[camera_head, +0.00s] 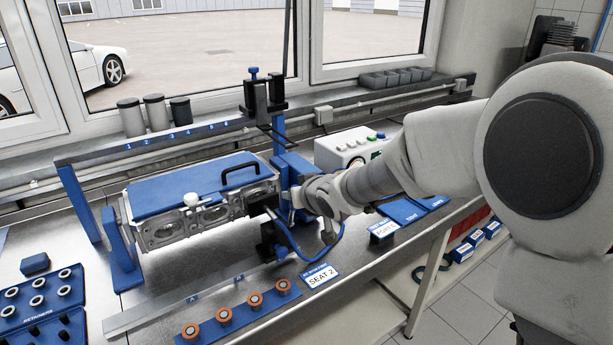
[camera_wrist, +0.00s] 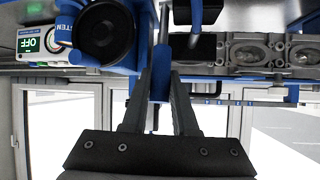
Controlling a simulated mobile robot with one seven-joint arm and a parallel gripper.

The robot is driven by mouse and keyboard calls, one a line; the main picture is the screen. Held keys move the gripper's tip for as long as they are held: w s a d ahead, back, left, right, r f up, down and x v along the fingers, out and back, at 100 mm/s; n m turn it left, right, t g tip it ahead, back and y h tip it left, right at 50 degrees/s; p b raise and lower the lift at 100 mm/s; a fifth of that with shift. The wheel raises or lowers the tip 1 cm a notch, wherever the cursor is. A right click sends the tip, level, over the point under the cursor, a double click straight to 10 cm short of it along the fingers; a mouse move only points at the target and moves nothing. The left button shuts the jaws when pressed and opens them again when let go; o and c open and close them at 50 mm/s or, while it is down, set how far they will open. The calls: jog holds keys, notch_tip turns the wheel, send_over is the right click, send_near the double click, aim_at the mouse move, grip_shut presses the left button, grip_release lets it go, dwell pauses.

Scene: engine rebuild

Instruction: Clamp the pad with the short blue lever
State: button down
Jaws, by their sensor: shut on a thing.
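The cylinder head (camera_head: 213,215) lies in the blue fixture, with a blue plate (camera_head: 190,185) and black handle on top. My gripper (camera_head: 290,205) is at the fixture's right end. In the wrist view, my gripper (camera_wrist: 163,78) has its fingers close together on a narrow blue bar (camera_wrist: 160,88), which looks like the short blue lever. A dark block (camera_wrist: 185,45) sits beside the head's end face and may be the pad; its contact with the head is unclear. My wrist hides much of this area in the head view.
A white control box (camera_head: 348,147) stands behind my wrist; its display (camera_wrist: 32,41) reads OFF. A black knob (camera_wrist: 106,33) is close beside my fingers. A blue hose (camera_head: 318,258), a "SEAT 2" card (camera_head: 319,278) and a parts strip (camera_head: 240,314) lie in front.

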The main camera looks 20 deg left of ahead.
jog(key=shift+w+a+g+h+p, duration=0.85)
jog(key=shift+a+g+h+p, duration=0.2)
jog(key=shift+p, duration=1.65)
jog(key=shift+w+a+g+h+p, duration=0.85)
jog(key=shift+a+g+h+p, duration=0.15)
jog(key=shift+p, duration=1.7)
jog(key=shift+n, duration=0.3)
jog(key=c, duration=0.7)
grip_release()
jog(key=shift+f, duration=0.1)
